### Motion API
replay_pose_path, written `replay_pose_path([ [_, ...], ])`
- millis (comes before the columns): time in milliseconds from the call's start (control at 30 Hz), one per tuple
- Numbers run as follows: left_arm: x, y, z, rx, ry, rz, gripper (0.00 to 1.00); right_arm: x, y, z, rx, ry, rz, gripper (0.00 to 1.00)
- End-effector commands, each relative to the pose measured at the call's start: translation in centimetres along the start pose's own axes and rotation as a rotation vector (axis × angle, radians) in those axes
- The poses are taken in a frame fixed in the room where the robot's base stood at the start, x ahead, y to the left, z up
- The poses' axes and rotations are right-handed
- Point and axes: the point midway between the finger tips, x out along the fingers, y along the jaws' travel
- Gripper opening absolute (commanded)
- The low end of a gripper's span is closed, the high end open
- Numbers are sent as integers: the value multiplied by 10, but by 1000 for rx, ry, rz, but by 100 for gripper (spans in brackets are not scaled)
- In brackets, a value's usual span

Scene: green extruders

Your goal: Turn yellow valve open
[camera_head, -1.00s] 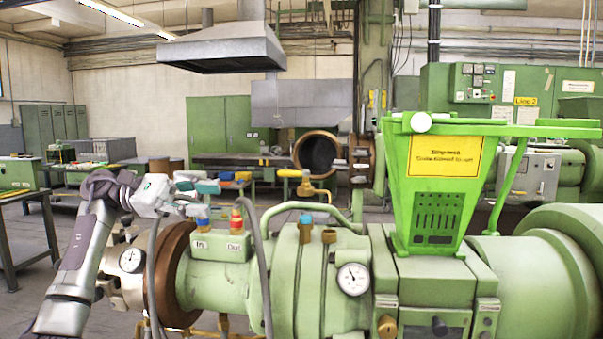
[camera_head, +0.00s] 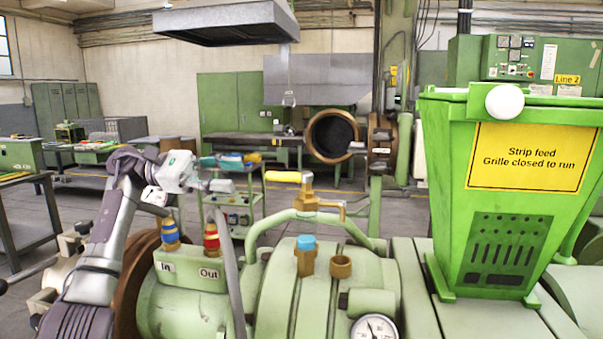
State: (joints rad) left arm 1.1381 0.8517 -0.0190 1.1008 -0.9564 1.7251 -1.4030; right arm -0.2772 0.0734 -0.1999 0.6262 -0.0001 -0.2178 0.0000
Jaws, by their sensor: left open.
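The yellow valve lever (camera_head: 283,177) sticks out to the left from a brass valve body (camera_head: 306,195). The lever lies about level. The valve sits on the curved green pipe (camera_head: 262,226) above the extruder barrel (camera_head: 265,293). My left gripper (camera_head: 222,174) is open and empty. Its fingers point right, toward the lever's free end, with a visible gap between them in the picture. The distance in depth is hard to tell. My right gripper is not in view.
Blue-banded (camera_head: 170,233) and red-banded (camera_head: 211,240) fittings stand on the In/Out block (camera_head: 190,271) below my gripper. A grey hose (camera_head: 233,275) rises beside it. A bright green hopper (camera_head: 510,215) stands at right. A trolley (camera_head: 238,200) with bins stands behind the gripper.

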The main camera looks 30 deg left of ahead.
Motion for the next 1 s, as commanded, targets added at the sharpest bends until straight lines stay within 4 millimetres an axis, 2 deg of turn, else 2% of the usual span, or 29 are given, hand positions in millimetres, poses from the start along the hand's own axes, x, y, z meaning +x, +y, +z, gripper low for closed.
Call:
replay_pose_path([
  [200,36,1,2,-1,-2,-5,42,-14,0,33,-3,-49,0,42],
  [300,59,1,2,-1,-2,-5,42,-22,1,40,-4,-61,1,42],
  [433,86,1,3,-1,-3,-4,42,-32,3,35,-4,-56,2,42],
  [633,118,1,2,-3,-3,-2,42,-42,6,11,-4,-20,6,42],
  [800,131,0,0,-3,-1,-1,42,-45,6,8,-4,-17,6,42],
  [1000,134,0,0,-2,-1,0,42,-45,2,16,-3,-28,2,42],
])
